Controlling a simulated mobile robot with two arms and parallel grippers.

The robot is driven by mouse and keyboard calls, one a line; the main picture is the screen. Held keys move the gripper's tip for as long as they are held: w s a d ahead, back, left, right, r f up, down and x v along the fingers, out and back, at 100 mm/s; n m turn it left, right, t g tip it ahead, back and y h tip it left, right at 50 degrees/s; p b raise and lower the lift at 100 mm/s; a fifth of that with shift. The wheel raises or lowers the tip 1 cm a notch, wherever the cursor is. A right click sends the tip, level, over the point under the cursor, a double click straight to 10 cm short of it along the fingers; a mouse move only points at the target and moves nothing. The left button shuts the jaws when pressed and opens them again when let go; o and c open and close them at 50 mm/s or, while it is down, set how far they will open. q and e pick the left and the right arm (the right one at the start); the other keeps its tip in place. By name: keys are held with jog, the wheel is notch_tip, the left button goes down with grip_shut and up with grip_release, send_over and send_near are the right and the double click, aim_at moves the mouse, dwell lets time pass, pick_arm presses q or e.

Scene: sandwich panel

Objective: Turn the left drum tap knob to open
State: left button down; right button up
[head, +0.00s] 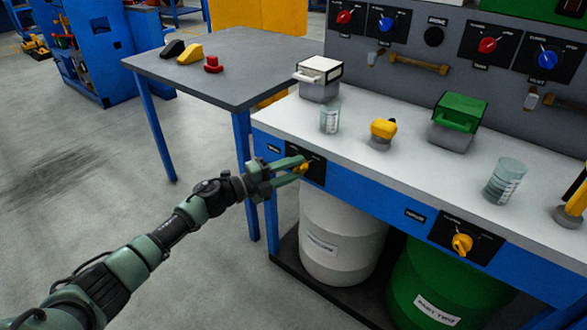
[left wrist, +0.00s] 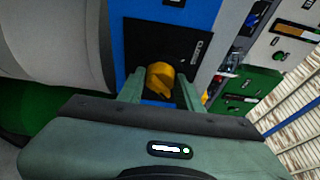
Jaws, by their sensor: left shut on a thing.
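The left drum tap knob is yellow and sits on a black panel (head: 317,173) on the blue front of the bench, above the white drum (head: 340,235). My left gripper (head: 302,169) is at this knob, with its green fingers on either side of it. In the left wrist view the yellow knob (left wrist: 160,78) shows between the two fingers (left wrist: 161,90), and the gripper is shut on it. The fingers hide much of the knob in the head view. The knob's exact angle is hard to tell. My right gripper is not in view.
The right tap knob (head: 462,244) is yellow, above a green drum (head: 440,285). The white bench top (head: 400,165) holds beakers, a yellow-topped item and boxes. A grey table (head: 225,65) stands behind my left arm. The floor on the left is clear.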

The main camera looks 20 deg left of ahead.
pick_arm(q)
jog(key=c, duration=0.9)
grip_release()
jog(key=shift+c, duration=0.2)
jog(key=p+v, duration=0.1)
jog(key=v, duration=0.6)
jog(key=shift+s+a, duration=0.25)
jog(key=shift+s, duration=0.05)
